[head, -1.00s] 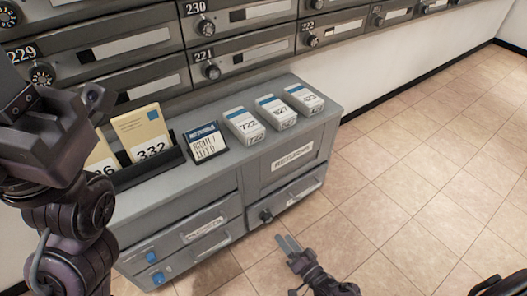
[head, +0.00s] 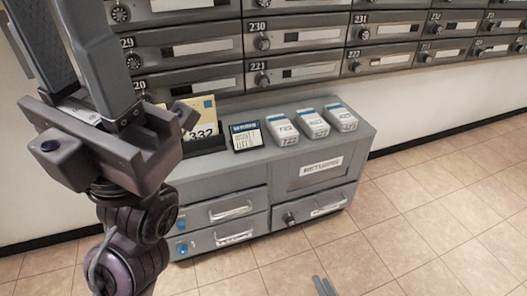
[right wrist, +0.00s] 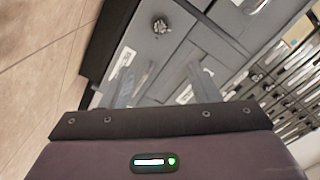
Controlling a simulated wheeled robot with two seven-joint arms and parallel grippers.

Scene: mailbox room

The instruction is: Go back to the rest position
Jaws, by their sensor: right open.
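My left gripper (head: 75,45) stands large at the left of the head view, its two grey fingers pointing up. Its fingertips run out of the top of the frame, so its opening is unclear. Only the fingertips of my right gripper (head: 324,286) show at the bottom edge of the head view, in front of the grey cabinet (head: 225,178). In the right wrist view my right gripper (right wrist: 166,88) has its two fingers apart with nothing between them. The cabinet's drawers lie beyond them.
Three white boxes (head: 311,123) and a dark-framed sign (head: 246,136) stand on the cabinet. A yellow envelope (head: 203,117) stands in a dark holder behind my left arm. Mailboxes (head: 297,31) line the wall. The tiled floor (head: 440,220) at right is clear.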

